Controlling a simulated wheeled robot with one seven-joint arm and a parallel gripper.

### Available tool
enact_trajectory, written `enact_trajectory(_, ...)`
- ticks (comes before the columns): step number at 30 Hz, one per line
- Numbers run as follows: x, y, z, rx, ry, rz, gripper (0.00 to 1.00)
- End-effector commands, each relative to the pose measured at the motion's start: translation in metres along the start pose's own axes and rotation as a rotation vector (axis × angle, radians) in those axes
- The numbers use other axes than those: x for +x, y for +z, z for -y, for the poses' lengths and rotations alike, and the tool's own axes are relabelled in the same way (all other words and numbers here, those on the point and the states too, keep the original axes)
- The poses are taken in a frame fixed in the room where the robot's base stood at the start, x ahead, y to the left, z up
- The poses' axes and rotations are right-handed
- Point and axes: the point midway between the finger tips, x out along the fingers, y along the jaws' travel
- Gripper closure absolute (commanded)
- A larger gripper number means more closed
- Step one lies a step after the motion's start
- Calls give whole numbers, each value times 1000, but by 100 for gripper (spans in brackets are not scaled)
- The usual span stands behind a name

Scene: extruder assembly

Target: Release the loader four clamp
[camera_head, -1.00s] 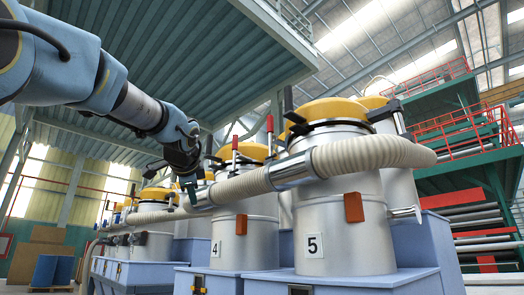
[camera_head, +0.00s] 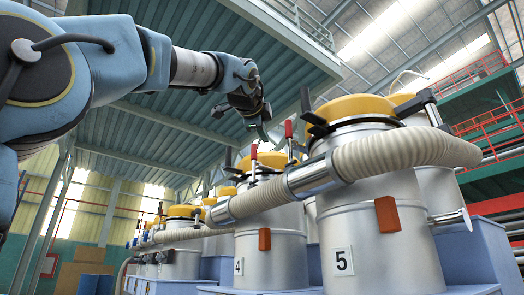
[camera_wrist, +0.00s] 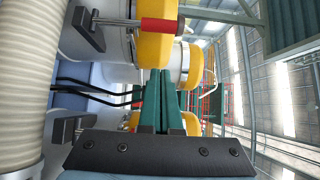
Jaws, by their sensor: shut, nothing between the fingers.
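Loader four (camera_head: 275,245) is a silver cylinder with a "4" label (camera_head: 239,266) and a yellow lid (camera_head: 268,160). A red-handled clamp lever (camera_head: 254,153) stands upright at its lid edge. A second red handle (camera_head: 288,129) stands to its right; I cannot tell which loader it belongs to. My gripper (camera_head: 267,136) is above the lid, between these handles in the picture. In the wrist view, its green fingers (camera_wrist: 162,75) are together and empty. A red handle (camera_wrist: 162,25) on a metal rod lies beyond the fingertips, apart from them, beside a yellow lid (camera_wrist: 150,50).
Loader five (camera_head: 375,235) stands at the right, with a black lever (camera_head: 305,100) at its lid. A thick ribbed hose (camera_head: 405,152) runs in front of the loaders. More loaders recede to the left. A green-decked platform (camera_head: 190,100) hangs overhead.

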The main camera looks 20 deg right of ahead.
Motion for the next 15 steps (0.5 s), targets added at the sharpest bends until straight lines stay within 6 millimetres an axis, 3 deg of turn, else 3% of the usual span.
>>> enact_trajectory(8,13,0,0,0,3,1,100)
enact_trajectory(15,56,0,2,0,4,2,100)
